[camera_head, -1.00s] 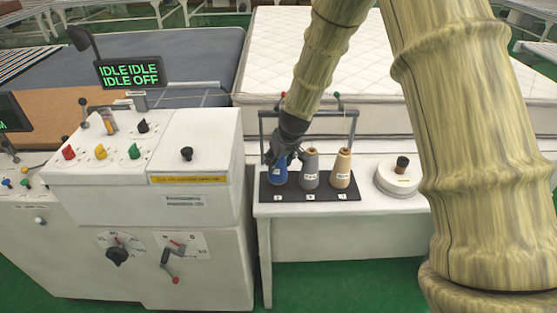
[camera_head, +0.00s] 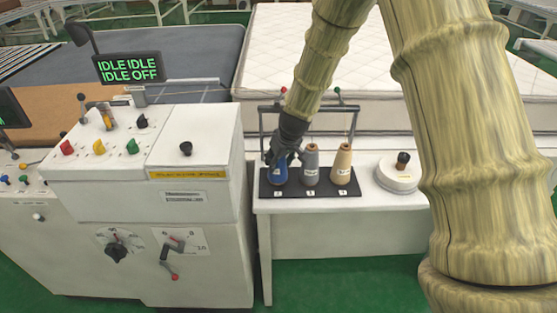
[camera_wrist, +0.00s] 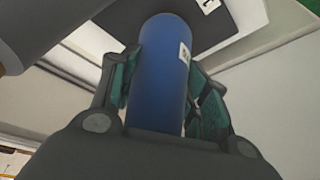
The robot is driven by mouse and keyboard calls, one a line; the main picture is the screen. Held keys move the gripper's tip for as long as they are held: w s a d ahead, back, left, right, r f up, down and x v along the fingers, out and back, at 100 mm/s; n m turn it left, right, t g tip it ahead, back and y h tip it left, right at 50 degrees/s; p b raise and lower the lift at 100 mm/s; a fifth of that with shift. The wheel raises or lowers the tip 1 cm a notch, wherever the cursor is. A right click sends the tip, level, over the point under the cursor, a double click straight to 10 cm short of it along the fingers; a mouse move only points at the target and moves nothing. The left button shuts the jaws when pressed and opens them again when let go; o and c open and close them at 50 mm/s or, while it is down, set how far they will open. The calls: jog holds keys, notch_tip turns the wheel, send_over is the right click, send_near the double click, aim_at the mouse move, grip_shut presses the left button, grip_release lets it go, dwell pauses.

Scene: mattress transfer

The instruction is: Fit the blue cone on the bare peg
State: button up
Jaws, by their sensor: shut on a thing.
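The blue cone (camera_head: 279,174) is at the left place of the dark rack base (camera_head: 310,192). My gripper (camera_head: 281,160) is shut on it from above and behind. In the wrist view the blue cone (camera_wrist: 163,70) stands between the two green-padded fingers of my gripper (camera_wrist: 164,88), with a white label on its side. The cone looks upright and its lower end is close to the base. I cannot tell whether it touches the base. No bare peg shows; anything under the blue cone is hidden.
A grey cone (camera_head: 311,166) and a tan cone (camera_head: 342,164) stand close to the right on the same base. A thin metal frame (camera_head: 356,122) rises behind them. A white round device (camera_head: 399,178) with a dark knob is farther right. A control cabinet (camera_head: 190,210) stands left.

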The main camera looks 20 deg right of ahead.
jog(key=shift+f, duration=0.4)
jog(key=o, duration=1.3)
jog(key=shift+r, duration=0.1)
jog(key=shift+v, duration=5.95)
jog(key=shift+s, duration=0.1)
